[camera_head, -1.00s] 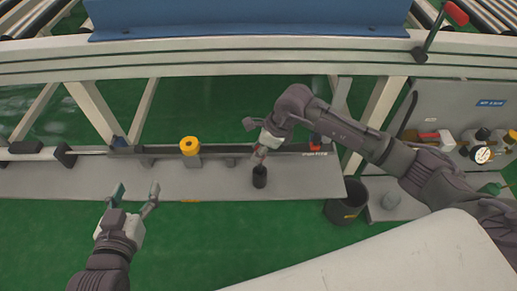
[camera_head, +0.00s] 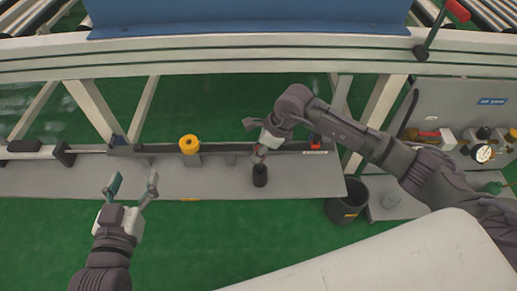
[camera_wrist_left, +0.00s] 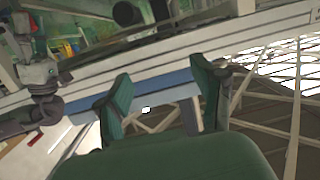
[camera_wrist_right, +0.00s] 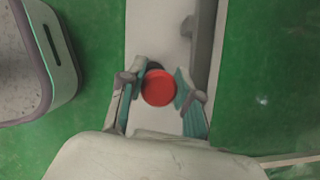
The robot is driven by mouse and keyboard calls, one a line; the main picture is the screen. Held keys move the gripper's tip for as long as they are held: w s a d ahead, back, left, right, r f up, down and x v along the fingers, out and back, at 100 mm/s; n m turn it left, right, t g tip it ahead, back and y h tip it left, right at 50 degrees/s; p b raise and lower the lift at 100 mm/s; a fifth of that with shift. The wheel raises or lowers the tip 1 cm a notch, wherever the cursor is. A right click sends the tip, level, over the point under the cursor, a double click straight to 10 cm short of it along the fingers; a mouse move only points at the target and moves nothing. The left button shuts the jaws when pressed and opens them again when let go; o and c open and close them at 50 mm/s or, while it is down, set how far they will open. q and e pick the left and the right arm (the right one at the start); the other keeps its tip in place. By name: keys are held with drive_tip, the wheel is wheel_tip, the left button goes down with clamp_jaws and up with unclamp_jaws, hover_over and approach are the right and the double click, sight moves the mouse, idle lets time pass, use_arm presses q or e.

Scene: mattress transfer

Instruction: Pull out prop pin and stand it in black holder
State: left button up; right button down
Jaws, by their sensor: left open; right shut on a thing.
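The prop pin shows its round red head (camera_wrist_right: 158,88) between the fingers of my right gripper (camera_wrist_right: 161,95) in the right wrist view. In the head view, my right gripper (camera_head: 259,149) is shut on the pin directly above the black holder (camera_head: 260,176), a small upright cylinder on the grey base plate. The pin's lower end is at the holder's top; I cannot tell how deep it sits. A bit of the dark holder (camera_wrist_right: 153,66) shows behind the red head. My left gripper (camera_head: 133,186) is open and empty, in front of the plate at the left.
The grey base plate (camera_head: 220,183) carries a long dark rod assembly with a yellow collar (camera_head: 189,145). A red part (camera_head: 315,142) sits at its right end. A dark bin (camera_head: 347,201) stands right of the plate. A white rail (camera_head: 220,55) crosses above.

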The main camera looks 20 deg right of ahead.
drive_tip(key=shift+f+b, duration=0.35)
drive_tip(key=shift+f, duration=0.05)
use_arm(q)
drive_tip(key=r, duration=0.1)
drive_tip(key=r+t, duration=0.2)
drive_tip(key=shift+w+d+r+h, duration=0.25)
drive_tip(key=shift+w+d+h, duration=0.05)
drive_tip(key=shift+h, duration=0.1)
use_arm(e)
drive_tip(key=shift+f, duration=0.15)
use_arm(q)
drive_tip(key=shift+r+t, duration=0.45)
drive_tip(key=shift+t, duration=0.05)
use_arm(e)
drive_tip(key=shift+f, duration=0.2)
drive_tip(key=shift+f+b, duration=0.15)
drive_tip(key=shift+b, duration=0.2)
drive_tip(key=shift+f+b, duration=0.4)
drive_tip(key=shift+f, duration=0.15)
use_arm(q)
drive_tip(key=r+t, duration=0.1)
drive_tip(key=r+t+h, duration=0.1)
drive_tip(key=r, duration=0.1)
drive_tip(key=s+r+t, duration=0.1)
drive_tip(key=shift+d+r, duration=0.3)
drive_tip(key=shift+r, duration=0.05)
